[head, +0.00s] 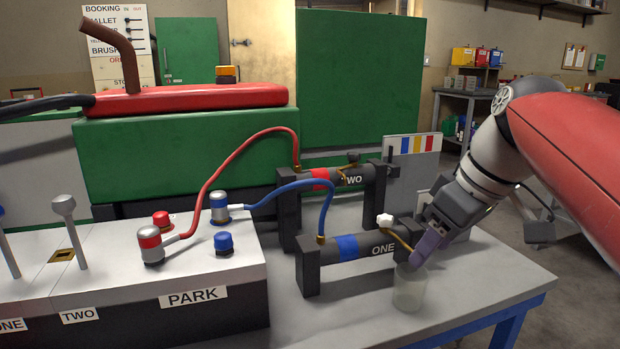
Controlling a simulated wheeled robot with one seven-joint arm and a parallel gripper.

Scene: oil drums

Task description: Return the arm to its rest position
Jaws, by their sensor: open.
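My arm reaches in from the right. My gripper (428,247) is open, with its purple fingers pointing down and left beside the right end of the cylinder marked ONE (365,247). The fingers are just above and to the right of a small translucent cup (409,291); I cannot tell whether they touch anything. One finger partly hides the other. A brass lever with a white knob (385,220) sits by the cylinder end. The cylinder marked TWO (330,178) is behind.
The grey bench (480,280) has clear space right of the cup. A control block marked PARK (195,297) with levers and couplings stands left. Red (228,168) and blue (290,188) hoses arch to the cylinders. A panel with coloured stripes (412,160) stands behind the gripper.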

